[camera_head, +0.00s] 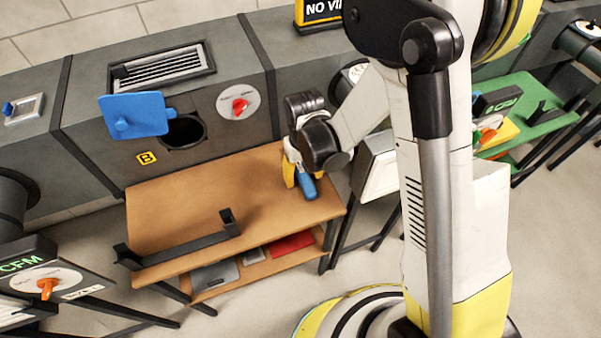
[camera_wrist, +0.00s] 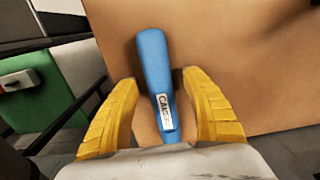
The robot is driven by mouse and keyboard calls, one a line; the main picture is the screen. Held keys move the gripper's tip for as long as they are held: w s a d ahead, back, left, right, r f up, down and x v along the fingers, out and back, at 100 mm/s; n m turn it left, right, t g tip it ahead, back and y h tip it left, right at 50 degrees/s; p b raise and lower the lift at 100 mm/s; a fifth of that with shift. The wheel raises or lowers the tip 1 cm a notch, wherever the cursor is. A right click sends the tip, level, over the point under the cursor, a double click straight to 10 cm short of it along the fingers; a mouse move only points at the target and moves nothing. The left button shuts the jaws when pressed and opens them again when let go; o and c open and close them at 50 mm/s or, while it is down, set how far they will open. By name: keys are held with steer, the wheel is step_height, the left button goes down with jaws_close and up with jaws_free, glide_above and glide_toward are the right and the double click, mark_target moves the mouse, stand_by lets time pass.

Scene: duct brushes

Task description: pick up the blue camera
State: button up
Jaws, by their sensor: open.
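The blue camera (camera_wrist: 154,62) is a blue rod-like thing with a white label that reads something like "CAM". It lies on the wooden bench top, and in the head view its blue end (camera_head: 307,188) shows near the bench's right end. My gripper (camera_wrist: 157,85) has yellow fingers that stand apart, one on each side of the camera. I cannot tell whether either finger touches it. In the head view my gripper (camera_head: 297,177) is low over the bench. The camera's near end is hidden behind my gripper's body.
The wooden bench (camera_head: 175,215) has a black rack (camera_head: 180,243) along its front left. Behind it stands a grey duct with an open round port (camera_head: 186,132), a blue hatch (camera_head: 134,115) and a red knob (camera_head: 240,106). A green bench (camera_head: 535,125) stands at right. The bench's middle is clear.

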mark_target(304, 175)
jaws_close()
steer(key=shift+r, duration=0.15)
step_height(304, 175, up, 15)
steer(key=p, duration=0.8)
